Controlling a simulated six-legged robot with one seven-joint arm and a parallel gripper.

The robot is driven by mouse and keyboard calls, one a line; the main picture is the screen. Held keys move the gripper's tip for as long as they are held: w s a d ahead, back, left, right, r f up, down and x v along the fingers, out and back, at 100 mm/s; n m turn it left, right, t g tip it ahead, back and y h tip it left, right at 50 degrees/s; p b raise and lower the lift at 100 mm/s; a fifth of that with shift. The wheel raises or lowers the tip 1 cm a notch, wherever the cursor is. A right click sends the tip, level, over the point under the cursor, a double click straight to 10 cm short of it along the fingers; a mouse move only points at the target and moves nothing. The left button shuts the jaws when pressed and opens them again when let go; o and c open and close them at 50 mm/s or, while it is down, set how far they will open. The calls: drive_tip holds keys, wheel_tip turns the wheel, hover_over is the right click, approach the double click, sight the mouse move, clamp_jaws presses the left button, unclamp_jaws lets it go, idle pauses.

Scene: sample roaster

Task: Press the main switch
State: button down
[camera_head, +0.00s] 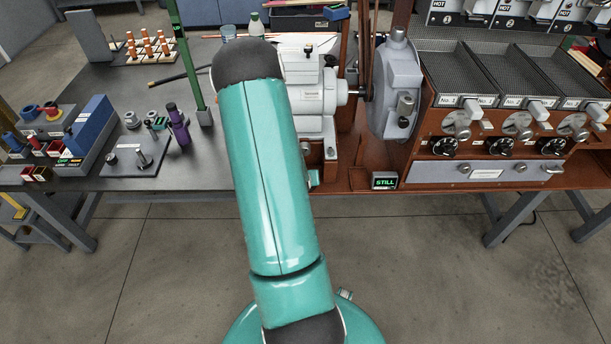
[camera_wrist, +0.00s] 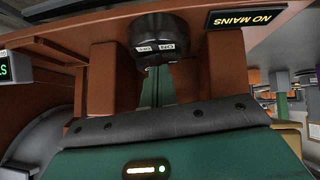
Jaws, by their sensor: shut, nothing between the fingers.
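In the wrist view, a black rounded switch housing (camera_wrist: 160,38) with small white labels, likely the main switch, is mounted on the brown wooden frame. The view is upside down, and the labels are too small to read surely. My gripper (camera_wrist: 157,76) is shut and empty. Its green fingers point at the labelled side of the housing and end very close to it; I cannot tell whether they touch. A small "NO MAINS" display (camera_wrist: 246,18) sits right of the housing. In the head view, my teal arm hides the switch and the gripper.
A "STILL" display (camera_head: 384,181) sits on the bench's front edge. A grey machine (camera_head: 305,95) stands behind my arm. Trays (camera_head: 500,75) and black knobs (camera_head: 501,146) are at right. The floor in front is clear.

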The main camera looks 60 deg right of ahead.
drive_tip(key=shift+w, duration=0.2)
drive_tip(key=shift+s+d+f, duration=0.1)
drive_tip(key=shift+s+d, duration=0.2)
drive_tip(key=shift+s, duration=0.5)
drive_tip(key=shift+w, duration=0.2)
drive_tip(key=shift+w+r+g, duration=0.1)
drive_tip(key=shift+r+g, duration=0.2)
drive_tip(key=shift+r, duration=0.25)
drive_tip(key=r, duration=0.4)
drive_tip(key=shift+w+a, duration=0.25)
drive_tip(key=shift+a, duration=0.15)
drive_tip(key=v, duration=0.9)
drive_tip(key=shift+s+a, duration=0.15)
drive_tip(key=shift+a, duration=0.1)
